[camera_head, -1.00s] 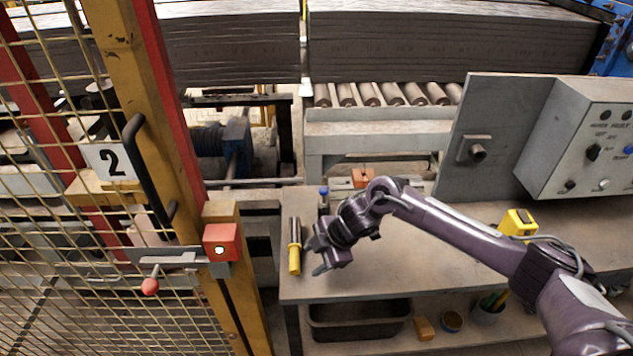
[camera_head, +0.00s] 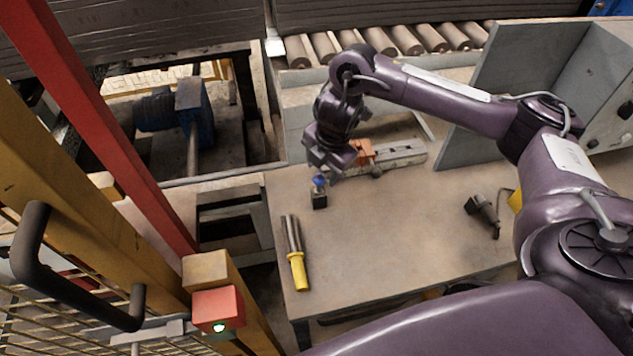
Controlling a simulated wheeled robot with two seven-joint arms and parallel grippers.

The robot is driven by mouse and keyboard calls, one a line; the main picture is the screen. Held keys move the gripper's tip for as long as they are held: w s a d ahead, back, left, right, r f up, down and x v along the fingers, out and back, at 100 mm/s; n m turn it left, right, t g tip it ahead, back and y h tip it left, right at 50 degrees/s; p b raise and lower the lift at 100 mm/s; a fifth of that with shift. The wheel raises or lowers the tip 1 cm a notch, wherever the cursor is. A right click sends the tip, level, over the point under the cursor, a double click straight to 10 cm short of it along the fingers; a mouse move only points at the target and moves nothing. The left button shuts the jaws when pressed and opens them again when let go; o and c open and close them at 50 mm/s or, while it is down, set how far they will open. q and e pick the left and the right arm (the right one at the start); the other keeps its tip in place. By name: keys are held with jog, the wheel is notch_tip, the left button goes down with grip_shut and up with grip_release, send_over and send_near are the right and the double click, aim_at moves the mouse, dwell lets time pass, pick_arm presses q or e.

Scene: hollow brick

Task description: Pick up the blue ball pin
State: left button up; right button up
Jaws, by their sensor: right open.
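The blue ball pin (camera_head: 319,182) stands upright in a small dark block (camera_head: 319,201) near the back left of the workbench (camera_head: 370,240). My right gripper (camera_head: 325,172) is open and sits at the blue ball, its fingers close around or beside it. I cannot tell whether they touch it. Part of the ball and the pin's stem is hidden by the fingers. My left gripper is not in view.
A yellow-handled tool (camera_head: 296,260) lies on the bench's left side. An orange block on a metal fixture (camera_head: 390,157) is just behind right of the gripper. A black tool (camera_head: 483,214) lies right. The bench middle is clear. A red-and-yellow fence post (camera_head: 100,130) stands left.

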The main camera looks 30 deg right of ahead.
aim_at(320, 176)
jog(key=f, duration=0.2)
jog(key=shift+w+a+f, duration=0.15)
jog(key=shift+w+f, duration=0.05)
jog(key=shift+f, duration=0.15)
jog(key=shift+w+f, duration=0.2)
jog(key=shift+f, duration=0.4)
jog(key=shift+w+f, duration=0.2)
jog(key=shift+f, duration=0.35)
jog(key=c, duration=0.6)
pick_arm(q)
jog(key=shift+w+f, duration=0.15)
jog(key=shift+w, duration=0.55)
pick_arm(e)
jog(key=c, duration=0.4)
